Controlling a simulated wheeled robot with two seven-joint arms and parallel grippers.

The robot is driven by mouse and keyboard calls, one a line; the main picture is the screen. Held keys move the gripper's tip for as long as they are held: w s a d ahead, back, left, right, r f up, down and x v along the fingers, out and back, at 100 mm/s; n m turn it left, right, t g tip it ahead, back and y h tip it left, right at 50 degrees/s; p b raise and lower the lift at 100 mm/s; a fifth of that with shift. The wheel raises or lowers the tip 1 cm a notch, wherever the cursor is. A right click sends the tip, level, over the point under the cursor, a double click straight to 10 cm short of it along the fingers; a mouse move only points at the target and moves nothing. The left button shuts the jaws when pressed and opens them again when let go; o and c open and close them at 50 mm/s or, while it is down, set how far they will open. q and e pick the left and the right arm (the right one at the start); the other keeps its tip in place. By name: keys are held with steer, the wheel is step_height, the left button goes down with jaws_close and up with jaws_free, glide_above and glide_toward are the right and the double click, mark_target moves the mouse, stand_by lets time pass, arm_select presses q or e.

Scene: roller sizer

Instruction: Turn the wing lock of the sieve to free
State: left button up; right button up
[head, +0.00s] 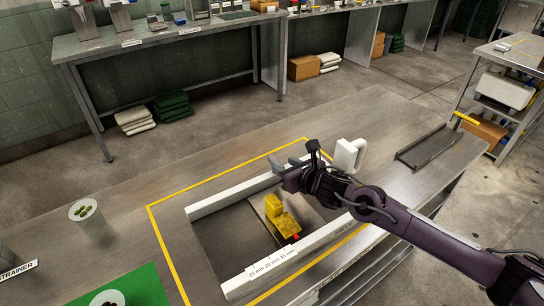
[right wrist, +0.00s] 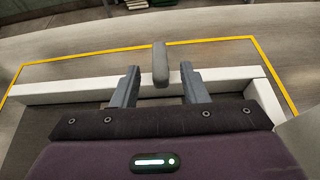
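The sieve is a white-railed frame (head: 236,196) on the steel table, inside a yellow outline. Its long white rail also shows in the right wrist view (right wrist: 70,92). A grey upright tab, seemingly the wing lock (right wrist: 160,64), stands between the fingers of my right gripper (right wrist: 159,88), with a gap visible on each side. In the head view my right gripper (head: 288,170) is over the far rail and hides the lock's details. My right gripper is open. A yellow block (head: 279,215) with a red tip sits inside the frame. My left gripper is out of view.
A white handled object (head: 347,156) stands just right of my right gripper. A grey tray (head: 425,147) lies farther right. The table between cup and frame is clear.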

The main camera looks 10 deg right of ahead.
mark_target(277, 162)
steer(key=x, duration=0.4)
steer(key=shift+w+a+p, duration=0.15)
steer(key=shift+w+p, duration=0.1)
steer(key=shift+p, duration=0.1)
steer(key=shift+w+a+f, duration=0.1)
steer(key=shift+w+f, duration=0.1)
steer(key=shift+w, duration=0.1)
steer(key=shift+w+f, duration=0.1)
steer(key=shift+w, duration=0.05)
steer(key=c, duration=0.8)
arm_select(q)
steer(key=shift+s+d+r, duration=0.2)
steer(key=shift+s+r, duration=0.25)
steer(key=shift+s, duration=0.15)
arm_select(e)
jaws_close()
